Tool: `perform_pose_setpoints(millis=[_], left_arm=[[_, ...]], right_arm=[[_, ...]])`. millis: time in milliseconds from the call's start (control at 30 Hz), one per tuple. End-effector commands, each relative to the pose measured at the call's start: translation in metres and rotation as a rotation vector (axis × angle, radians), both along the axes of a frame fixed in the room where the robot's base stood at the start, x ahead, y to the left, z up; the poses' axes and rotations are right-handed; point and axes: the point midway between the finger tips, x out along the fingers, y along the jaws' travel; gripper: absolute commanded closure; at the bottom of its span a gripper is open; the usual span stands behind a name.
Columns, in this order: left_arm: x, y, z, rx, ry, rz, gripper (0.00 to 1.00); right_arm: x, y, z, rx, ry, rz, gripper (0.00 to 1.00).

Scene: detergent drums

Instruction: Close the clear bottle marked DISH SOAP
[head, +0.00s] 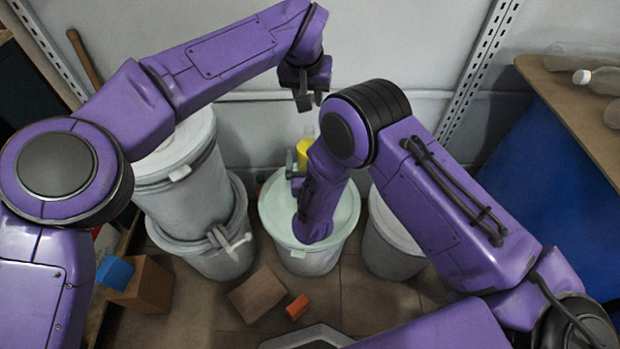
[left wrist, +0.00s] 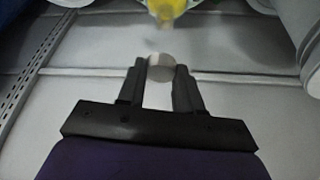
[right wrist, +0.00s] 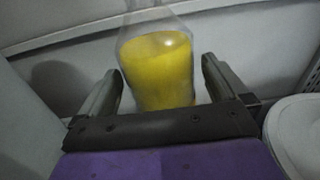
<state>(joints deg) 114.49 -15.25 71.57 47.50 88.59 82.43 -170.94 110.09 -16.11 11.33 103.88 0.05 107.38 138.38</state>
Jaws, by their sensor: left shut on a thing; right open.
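The clear bottle with yellow liquid (head: 304,149) stands upright on the lid of the middle drum (head: 347,208), partly hidden by my right arm. I cannot read a label on it. My right gripper (right wrist: 160,70) is open, with one finger on each side of the bottle (right wrist: 158,85) in the right wrist view. My left gripper (head: 305,98) is above the bottle, shut on a small round pale cap (left wrist: 161,67), which shows between its fingertips in the left wrist view. The bottle's mouth is not clear.
Stacked drums (head: 180,185) stand left, and another drum (head: 392,240) stands right. A brown box (head: 257,294) and an orange block (head: 297,307) lie on the floor. A wooden bench (head: 570,105) with clear bottles is at right. The wall is close behind.

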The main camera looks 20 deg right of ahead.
Motion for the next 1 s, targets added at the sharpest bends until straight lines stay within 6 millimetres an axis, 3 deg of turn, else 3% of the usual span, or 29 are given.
perform_pose_setpoints(millis=[200,567,800,1000], left_arm=[[0.000,0.000,0.000,0.000,0.000,0.000,0.93],[0.000,0.000,0.000,0.000,0.000,0.000,0.93],[0.000,0.000,0.000,0.000,0.000,0.000,0.93],[-0.001,0.001,-0.021,-0.002,0.005,-0.001,0.93]], right_arm=[[0.026,-0.007,0.000,0.000,0.001,-0.001,0.00],[0.031,-0.009,0.000,0.000,0.001,0.000,0.00],[0.031,-0.009,0.000,0.000,0.001,-0.001,0.73],[0.031,-0.009,0.000,0.000,0.001,-0.001,0.73]])
